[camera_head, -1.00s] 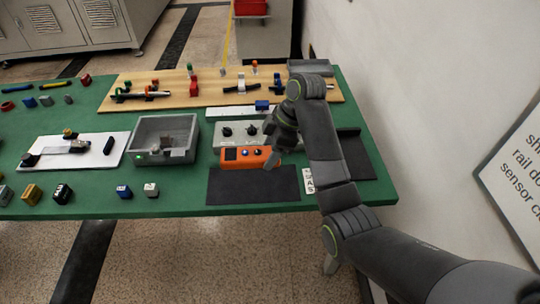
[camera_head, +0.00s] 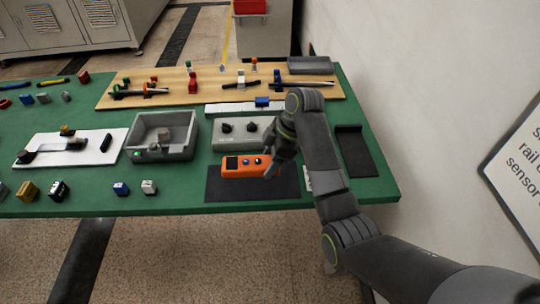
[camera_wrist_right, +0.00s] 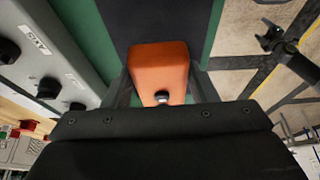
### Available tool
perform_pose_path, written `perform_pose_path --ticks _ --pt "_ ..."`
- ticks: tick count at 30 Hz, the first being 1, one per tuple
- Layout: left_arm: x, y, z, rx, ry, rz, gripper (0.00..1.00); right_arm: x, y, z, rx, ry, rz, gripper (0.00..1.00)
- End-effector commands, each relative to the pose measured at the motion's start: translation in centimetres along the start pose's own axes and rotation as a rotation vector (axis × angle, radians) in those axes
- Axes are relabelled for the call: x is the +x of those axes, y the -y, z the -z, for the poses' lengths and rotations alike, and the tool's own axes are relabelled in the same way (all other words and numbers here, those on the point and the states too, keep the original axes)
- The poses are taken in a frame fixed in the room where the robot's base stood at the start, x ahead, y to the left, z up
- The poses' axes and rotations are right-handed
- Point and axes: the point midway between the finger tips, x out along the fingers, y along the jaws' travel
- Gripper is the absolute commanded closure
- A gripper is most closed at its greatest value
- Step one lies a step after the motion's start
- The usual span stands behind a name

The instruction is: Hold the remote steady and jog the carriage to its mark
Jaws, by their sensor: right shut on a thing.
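The orange remote (camera_head: 247,168) has a dark screen and small round buttons. It is over the back part of a dark mat (camera_head: 255,190); I cannot tell whether it touches the mat. My right gripper (camera_head: 268,163) is shut on its right end. In the right wrist view the remote (camera_wrist_right: 160,68) sits between the fingers, with one button showing. A blue block (camera_head: 262,102), apparently the carriage, sits on a white rail (camera_head: 225,109) behind the remote. Its mark is too small to make out. A dark gripper (camera_wrist_right: 272,38), apparently my left, shows over the floor; its jaws are unclear.
A grey open box (camera_head: 160,152) with a green light is to the left. A dark tray (camera_head: 355,150) lies to the right. A wooden board with tools (camera_head: 215,97) spans the back.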

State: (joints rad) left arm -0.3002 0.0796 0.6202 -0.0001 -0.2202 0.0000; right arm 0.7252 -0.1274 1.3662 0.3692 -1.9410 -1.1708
Motion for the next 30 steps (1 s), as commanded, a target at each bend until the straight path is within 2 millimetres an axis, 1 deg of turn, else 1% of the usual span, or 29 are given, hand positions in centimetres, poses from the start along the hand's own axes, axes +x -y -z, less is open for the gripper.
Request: perform_pose_path --ticks 1,6,15,21,30 --pt "0.3 0.0 0.0 0.000 0.000 0.000 0.26 0.6 0.0 -0.2 0.000 -0.001 0.000 0.78" --pt "0.8 -0.1 -0.1 0.000 0.000 0.000 0.26 1.8 0.0 -0.7 0.001 -0.001 0.002 0.78" --pt "1.5 -0.1 -0.1 0.000 0.000 0.000 0.26 3.7 0.0 -1.5 -0.001 -0.001 0.001 0.78" --pt "1.7 -0.1 -0.2 0.000 0.000 0.000 0.26 4.2 0.0 -1.7 -0.001 -0.001 0.000 0.78" --pt "1.7 -0.1 -0.2 0.000 0.000 0.000 0.26 4.3 0.0 -1.7 -0.001 -0.001 0.000 0.78"
